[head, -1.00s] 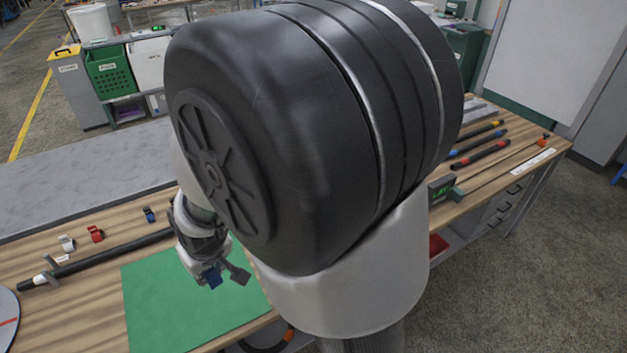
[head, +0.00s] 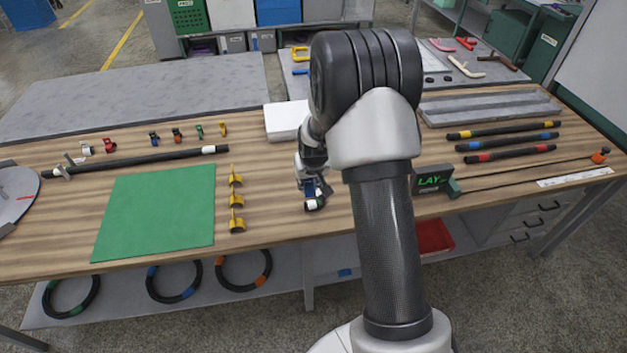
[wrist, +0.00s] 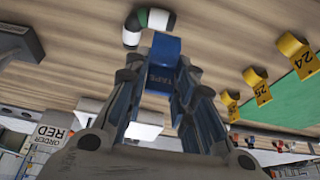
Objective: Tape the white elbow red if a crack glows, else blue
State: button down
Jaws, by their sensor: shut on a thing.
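My gripper (head: 309,186) is shut on a blue tape piece with lettering like "TAPE", seen between the fingers in the wrist view (wrist: 163,65). A short curved piece (wrist: 149,22), banded white, black and green, lies just beyond the tape. It seems to be the white elbow. In the head view it shows small, black and white, just below the gripper (head: 315,204). I cannot tell whether the green is a glow or a band. No crack can be made out.
Yellow numbered holders (head: 237,222) stand left of the gripper, beside a green mat (head: 150,215). Coloured clips (head: 154,138) line the bench's back left. A white block (head: 288,120) stands behind. A box reading "LAY" (head: 428,181) and banded hoses (head: 507,135) are at right.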

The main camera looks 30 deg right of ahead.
aim_at(313, 203)
jog(key=shift+w+d+f, duration=0.25)
jog(key=shift+d+f, duration=0.15)
jog(key=shift+f, duration=0.05)
jog(key=shift+w+d+f, duration=0.2)
jog(key=shift+d+f, duration=0.2)
jog(key=shift+f, duration=0.05)
jog(key=shift+s+f+b, duration=0.1)
jog(key=shift+s+b, duration=0.05)
jog(key=shift+b, duration=0.15)
jog(key=shift+f, duration=0.15)
jog(key=shift+f+b, duration=1.5)
jog(key=shift+f, duration=0.2)
jog(key=shift+f+b, duration=0.3)
jog(key=shift+b, duration=0.1)
jog(key=shift+f+b, duration=0.65)
jog(key=shift+f, duration=0.2)
jog(key=shift+f+b, duration=0.4)
jog(key=shift+f, duration=0.1)
